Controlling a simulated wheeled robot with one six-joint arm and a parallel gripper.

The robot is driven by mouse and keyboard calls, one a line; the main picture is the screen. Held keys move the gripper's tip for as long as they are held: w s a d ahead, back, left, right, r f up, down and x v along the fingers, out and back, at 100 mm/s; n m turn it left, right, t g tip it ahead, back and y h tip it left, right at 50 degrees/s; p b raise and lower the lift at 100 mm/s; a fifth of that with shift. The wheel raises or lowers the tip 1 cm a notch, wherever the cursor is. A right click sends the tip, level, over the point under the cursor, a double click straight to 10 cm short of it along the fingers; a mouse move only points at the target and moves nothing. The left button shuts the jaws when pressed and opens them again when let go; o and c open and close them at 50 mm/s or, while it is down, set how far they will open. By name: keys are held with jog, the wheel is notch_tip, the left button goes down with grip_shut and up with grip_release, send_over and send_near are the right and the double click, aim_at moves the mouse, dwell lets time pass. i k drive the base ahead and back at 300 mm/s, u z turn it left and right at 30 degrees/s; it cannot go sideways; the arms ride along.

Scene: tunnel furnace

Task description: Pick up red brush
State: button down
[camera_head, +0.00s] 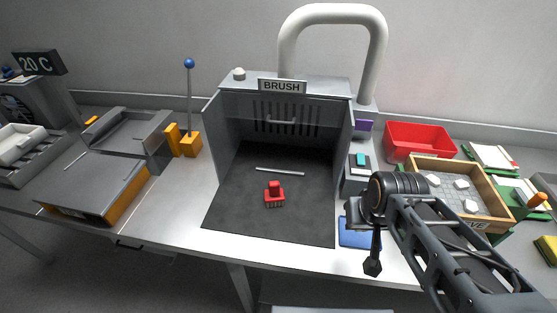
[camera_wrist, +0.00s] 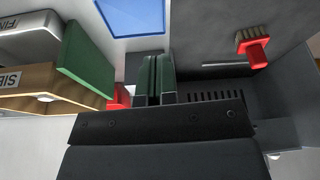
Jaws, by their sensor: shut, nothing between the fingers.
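The red brush (camera_head: 274,192) stands on the dark mat in front of the open grey booth marked BRUSH. It has a red handle on top and bristles below. It also shows in the wrist view (camera_wrist: 255,50) at the upper right, apart from my gripper. My gripper (camera_head: 372,266) hangs to the right of the booth, near the table's front edge and the blue pad. Its fingers (camera_wrist: 155,78) are shut and empty.
A thin grey rod (camera_head: 280,171) lies behind the brush on the mat (camera_head: 240,215). The booth's side walls (camera_head: 344,140) flank the mat. A blue pad (camera_head: 352,238), a red bin (camera_head: 420,138) and a wooden tray (camera_head: 492,180) stand right. The mat's front is clear.

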aim_at(275, 194)
jog(key=k, duration=1.15)
jog(key=u, duration=0.8)
jog(key=i, duration=0.3)
jog(key=u, duration=0.8)
jog(key=i, duration=1.05)
